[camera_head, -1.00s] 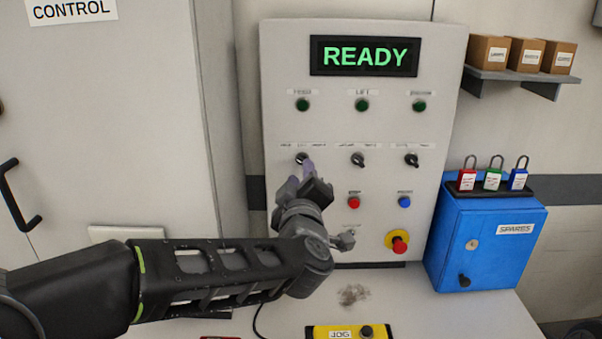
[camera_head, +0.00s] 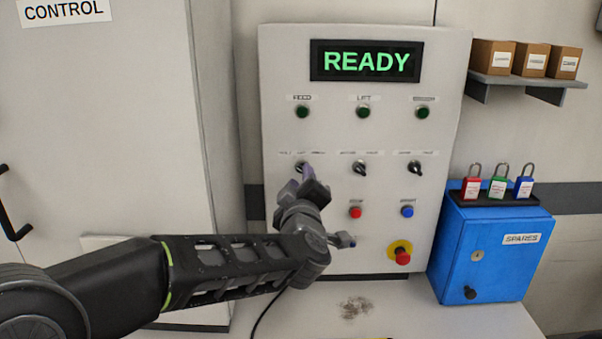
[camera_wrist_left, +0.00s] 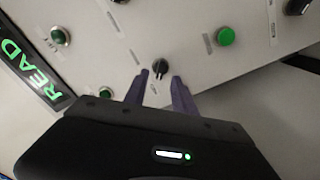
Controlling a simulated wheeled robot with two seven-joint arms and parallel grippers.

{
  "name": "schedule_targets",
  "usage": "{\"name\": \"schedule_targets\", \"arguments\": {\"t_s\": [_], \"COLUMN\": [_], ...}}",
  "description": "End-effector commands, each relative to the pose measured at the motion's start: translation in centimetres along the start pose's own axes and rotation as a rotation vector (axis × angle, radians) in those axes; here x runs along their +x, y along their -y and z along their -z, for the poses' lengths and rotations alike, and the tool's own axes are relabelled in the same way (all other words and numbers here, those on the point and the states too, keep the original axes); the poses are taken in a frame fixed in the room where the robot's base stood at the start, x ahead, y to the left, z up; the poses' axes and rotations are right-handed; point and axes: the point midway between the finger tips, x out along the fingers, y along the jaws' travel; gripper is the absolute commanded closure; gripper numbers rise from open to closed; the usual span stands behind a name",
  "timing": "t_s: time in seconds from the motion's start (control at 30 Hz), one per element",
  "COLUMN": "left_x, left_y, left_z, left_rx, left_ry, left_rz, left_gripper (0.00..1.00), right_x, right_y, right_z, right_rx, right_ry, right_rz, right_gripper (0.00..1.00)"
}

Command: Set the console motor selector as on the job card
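The grey console panel (camera_head: 285,230) has three black selector knobs in a row; their labels are too small to read, so I cannot tell which is the motor selector. My left gripper (camera_head: 306,172) is at the left selector (camera_head: 299,166), partly covering it. In the left wrist view the purple fingers (camera_wrist_left: 161,80) are apart, with the black knob (camera_wrist_left: 161,67) at their tips and a gap showing beside it. The middle selector (camera_head: 359,168) and right selector (camera_head: 415,168) are clear of the gripper. No job card shows. My right gripper is out of view.
A lit READY display (camera_head: 366,61) is above green lamps. Below are a red button (camera_head: 355,212), a blue button (camera_head: 407,211) and a red emergency stop (camera_head: 402,256). A blue spares box (camera_head: 485,275) with padlocks on top stands right.

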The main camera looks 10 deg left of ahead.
Motion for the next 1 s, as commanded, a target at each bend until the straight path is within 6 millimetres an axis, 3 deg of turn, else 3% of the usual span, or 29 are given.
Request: {"name": "schedule_targets", "arguments": {"t_s": [0.2,0.57,0.93,1.0], "left_x": [2.8,3.3,3.3,3.3], "left_y": [0.0,0.0,0.0,0.0], "left_z": [0.0,0.0,0.0,0.0], "left_rx": [0.000,-0.001,0.000,0.000], "left_ry": [0.000,0.000,0.000,0.000], "left_rz": [0.001,0.000,0.000,0.000], "left_gripper": [0.68,0.69,0.99,1.00], "right_x": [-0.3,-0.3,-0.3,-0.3], "right_y": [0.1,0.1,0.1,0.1], "right_z": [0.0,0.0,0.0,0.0], "right_rx": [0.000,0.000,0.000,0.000], "right_ry": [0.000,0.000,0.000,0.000], "right_rz": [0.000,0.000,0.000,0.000], "right_gripper": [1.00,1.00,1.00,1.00]}}
